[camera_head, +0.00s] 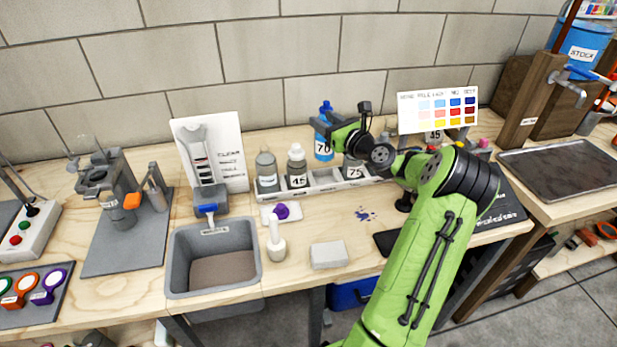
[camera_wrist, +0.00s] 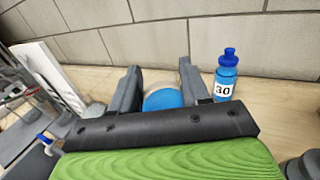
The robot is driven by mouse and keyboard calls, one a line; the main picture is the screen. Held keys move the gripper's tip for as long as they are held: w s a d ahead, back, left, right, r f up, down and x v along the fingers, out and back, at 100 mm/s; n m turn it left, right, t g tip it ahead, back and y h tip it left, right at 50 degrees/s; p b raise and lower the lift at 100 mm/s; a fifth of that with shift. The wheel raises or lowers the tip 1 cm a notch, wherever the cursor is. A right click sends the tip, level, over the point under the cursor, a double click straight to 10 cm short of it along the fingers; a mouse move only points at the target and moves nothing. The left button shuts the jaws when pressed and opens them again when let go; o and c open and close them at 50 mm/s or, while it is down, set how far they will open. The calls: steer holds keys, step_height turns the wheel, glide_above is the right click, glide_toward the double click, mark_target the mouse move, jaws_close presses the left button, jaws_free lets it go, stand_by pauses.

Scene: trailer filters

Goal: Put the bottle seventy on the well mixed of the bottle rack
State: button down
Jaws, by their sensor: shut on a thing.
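The bottle seventy (camera_head: 323,148) is blue with a "70" label and shows behind the rack in the head view. My gripper (camera_head: 341,116) is shut on it. In the wrist view, a rounded blue part (camera_wrist: 163,99) shows between the fingers; its label is hidden there. The bottle rack (camera_head: 324,184) is a low pale tray along the back of the bench. It holds a grey bottle (camera_head: 266,168) at left, a bottle marked 45 (camera_head: 297,170), and one marked 75 (camera_head: 354,170). Bare space shows between 45 and 75. The rack's lettering is too small to read.
A blue bottle marked 30 (camera_wrist: 226,76) stands right of my fingers in the wrist view. A colour chart (camera_head: 438,110) stands behind my arm, and a white board (camera_head: 212,155) stands left. A grey basin (camera_head: 176,260) and pale block (camera_head: 328,254) are in front.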

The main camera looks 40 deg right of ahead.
mark_target(332, 156)
steer(key=shift+w+d+f, duration=0.1)
steer(key=shift+d+f, duration=0.05)
steer(key=shift+f, duration=0.15)
steer(key=f+b, duration=0.1)
steer(key=f, duration=0.2)
steer(key=f+b, duration=0.2)
steer(key=f, duration=0.1)
steer(key=f+b, duration=0.1)
steer(key=f, duration=0.2)
steer(key=shift+s, duration=0.25)
steer(key=shift+f, duration=0.15)
steer(key=c, duration=0.5)
jaws_free()
steer(key=shift+s, duration=0.15)
steer(key=s, duration=0.4)
steer(key=s+a+p, duration=0.1)
steer(key=s, duration=0.2)
steer(key=s+p, duration=0.1)
steer(key=s, duration=0.3)
steer(key=shift+s+a, duration=0.15)
steer(key=shift+s, duration=0.2)
